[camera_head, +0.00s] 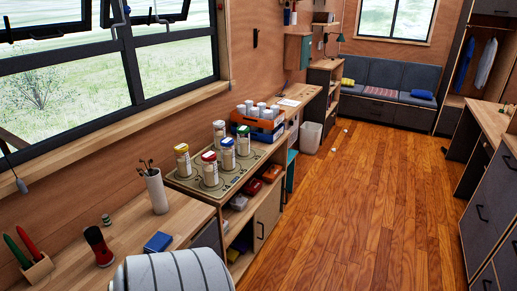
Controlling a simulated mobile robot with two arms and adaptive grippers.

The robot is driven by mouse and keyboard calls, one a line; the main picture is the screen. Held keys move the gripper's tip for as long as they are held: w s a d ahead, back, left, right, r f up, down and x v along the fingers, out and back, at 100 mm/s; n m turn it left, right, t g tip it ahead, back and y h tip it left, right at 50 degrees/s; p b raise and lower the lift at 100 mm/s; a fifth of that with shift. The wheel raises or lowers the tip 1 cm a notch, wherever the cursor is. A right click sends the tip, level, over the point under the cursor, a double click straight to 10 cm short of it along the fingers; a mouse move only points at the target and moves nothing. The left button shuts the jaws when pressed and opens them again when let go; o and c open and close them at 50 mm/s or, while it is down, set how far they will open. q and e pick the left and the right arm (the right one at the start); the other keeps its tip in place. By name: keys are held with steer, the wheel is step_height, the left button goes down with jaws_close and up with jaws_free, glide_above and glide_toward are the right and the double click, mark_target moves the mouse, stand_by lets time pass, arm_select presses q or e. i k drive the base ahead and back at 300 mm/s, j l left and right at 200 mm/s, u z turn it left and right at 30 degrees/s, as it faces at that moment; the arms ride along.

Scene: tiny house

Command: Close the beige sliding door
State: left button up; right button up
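A light beige door panel (268,212) with a small dark handle stands at the front of the low wooden cabinet (212,199) along the left wall. It covers the right-hand part of the cabinet front. Left of the panel, the front is open and shows shelves with a few items. I take this panel to be the beige sliding door. Neither of my grippers is in view.
Lidded jars (211,170) and an orange-and-blue rack (258,124) stand on the cabinet top. A wooden desk (128,225) adjoins at the lower left. The wooden floor (345,220) right of the cabinet is mostly clear. Dark-fronted drawers (486,208) line the right side.

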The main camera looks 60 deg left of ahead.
mark_target(264, 218)
steer(key=i+u, duration=0.1)
steer(key=u, duration=0.35)
steer(key=i+l+u, duration=0.1)
steer(key=u, duration=0.3)
steer(key=i+l+u, duration=0.1)
steer(key=u, duration=0.35)
steer(key=l+u, duration=0.2)
steer(key=u, duration=0.25)
steer(key=l+u, duration=0.2)
steer(key=u, duration=0.2)
steer(key=i, duration=0.05)
